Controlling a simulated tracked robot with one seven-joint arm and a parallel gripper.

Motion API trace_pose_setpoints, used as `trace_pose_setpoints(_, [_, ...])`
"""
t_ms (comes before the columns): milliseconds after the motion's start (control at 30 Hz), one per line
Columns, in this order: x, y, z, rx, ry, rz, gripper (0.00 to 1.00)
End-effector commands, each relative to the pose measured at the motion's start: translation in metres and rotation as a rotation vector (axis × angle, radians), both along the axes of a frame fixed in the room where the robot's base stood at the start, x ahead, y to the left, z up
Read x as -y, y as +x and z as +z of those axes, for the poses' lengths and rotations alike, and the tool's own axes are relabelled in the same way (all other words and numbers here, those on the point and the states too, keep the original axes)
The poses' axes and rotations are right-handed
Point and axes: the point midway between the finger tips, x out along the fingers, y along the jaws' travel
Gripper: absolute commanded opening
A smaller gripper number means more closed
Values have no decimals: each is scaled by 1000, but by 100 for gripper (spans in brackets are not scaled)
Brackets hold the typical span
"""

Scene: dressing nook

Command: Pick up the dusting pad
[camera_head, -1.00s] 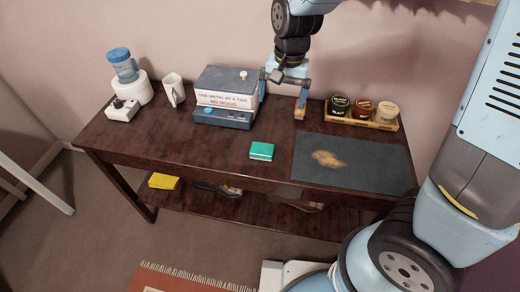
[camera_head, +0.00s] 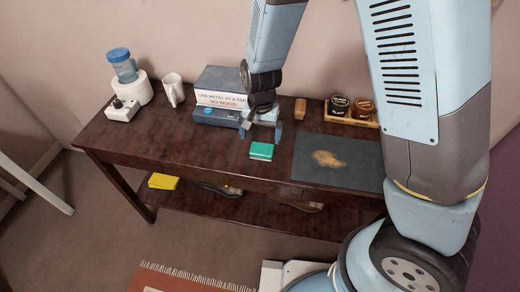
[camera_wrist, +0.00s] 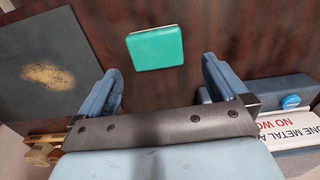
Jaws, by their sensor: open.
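The teal pad (camera_head: 261,151), which I take as the dusting pad, lies flat near the front edge of the dark wooden table (camera_head: 165,142), left of a dark mat. My gripper (camera_head: 260,130) is open and empty, fingers pointing down, just behind the pad and apart from it. In the wrist view the pad (camera_wrist: 155,48) lies beyond and between the two spread fingers of my gripper (camera_wrist: 161,70), with nothing hiding it.
A lettered box (camera_head: 220,90) stands close behind and left of my gripper. The dark mat (camera_head: 350,176) bears tan powder. A yellow cloth (camera_head: 163,181) lies on the lower shelf.

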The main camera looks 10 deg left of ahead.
Motion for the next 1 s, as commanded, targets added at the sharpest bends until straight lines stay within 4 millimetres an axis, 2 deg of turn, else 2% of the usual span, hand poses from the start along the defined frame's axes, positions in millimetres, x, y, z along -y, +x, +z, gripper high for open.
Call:
trace_pose_setpoints(233, [1, 0, -13, -1, -1, -2, 100])
trace_pose_setpoints(600, [5, 0, -55, -1, -1, 0, 100])
trace_pose_setpoints(900, [4, 0, -58, 0, 0, 1, 100])
trace_pose_setpoints(1000, [4, 0, -58, 0, 0, 1, 92])
